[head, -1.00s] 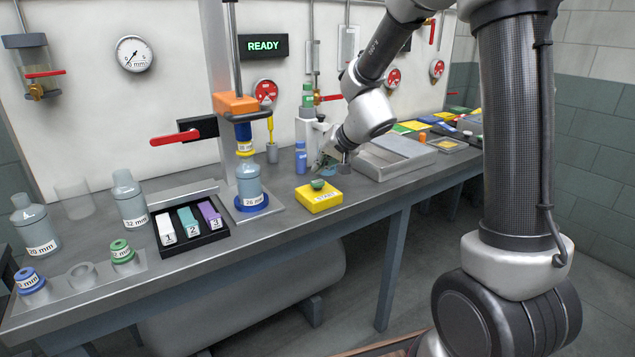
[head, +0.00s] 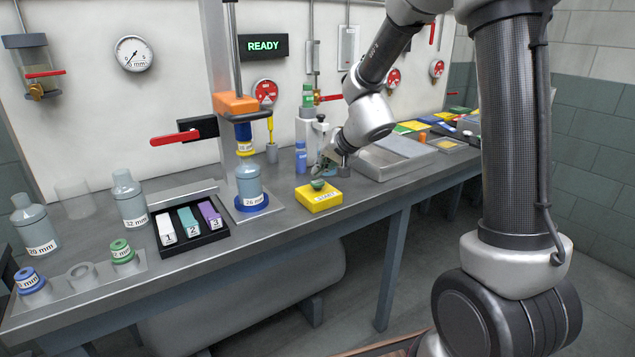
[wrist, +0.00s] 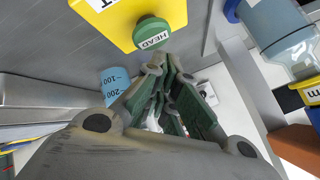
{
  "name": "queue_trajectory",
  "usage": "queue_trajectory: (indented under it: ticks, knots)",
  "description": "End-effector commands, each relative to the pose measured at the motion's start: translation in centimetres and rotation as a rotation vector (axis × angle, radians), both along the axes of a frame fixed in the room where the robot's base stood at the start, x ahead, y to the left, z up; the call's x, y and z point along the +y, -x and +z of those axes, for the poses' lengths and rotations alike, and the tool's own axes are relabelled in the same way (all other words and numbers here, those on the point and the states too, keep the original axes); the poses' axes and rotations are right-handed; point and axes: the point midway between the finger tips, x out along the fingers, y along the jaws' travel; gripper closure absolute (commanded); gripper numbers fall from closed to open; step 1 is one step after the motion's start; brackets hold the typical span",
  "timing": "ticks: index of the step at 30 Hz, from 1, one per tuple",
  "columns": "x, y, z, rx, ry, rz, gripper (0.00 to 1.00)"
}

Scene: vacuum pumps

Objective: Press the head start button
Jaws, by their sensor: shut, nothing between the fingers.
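The head start button is a green mushroom cap (head: 317,184) on a yellow box (head: 319,199) near the bench's front edge. In the wrist view the cap (wrist: 151,32), lettered HEAD, stands out from the yellow box (wrist: 118,14) at the top. My gripper (head: 321,168) is just behind and above the cap in the head view, partly hidden by its own wrist. In the wrist view my gripper (wrist: 166,62) is shut and empty, its tips close beside the cap. I cannot tell whether they touch it.
A blue bottle (head: 301,157) stands left of my gripper. The clear bottle on a blue base (head: 249,183) is under the orange press head (head: 236,105). A metal tray (head: 398,158) is on the right. A lit READY sign (head: 263,45) hangs behind.

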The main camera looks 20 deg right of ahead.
Motion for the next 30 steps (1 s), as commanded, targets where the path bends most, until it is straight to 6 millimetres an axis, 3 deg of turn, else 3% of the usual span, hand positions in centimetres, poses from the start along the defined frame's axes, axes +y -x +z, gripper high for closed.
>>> queue_trajectory:
  ticks: [30]
  knots:
    - [-0.01,0.01,-0.85,0.000,0.000,0.000,1.00]
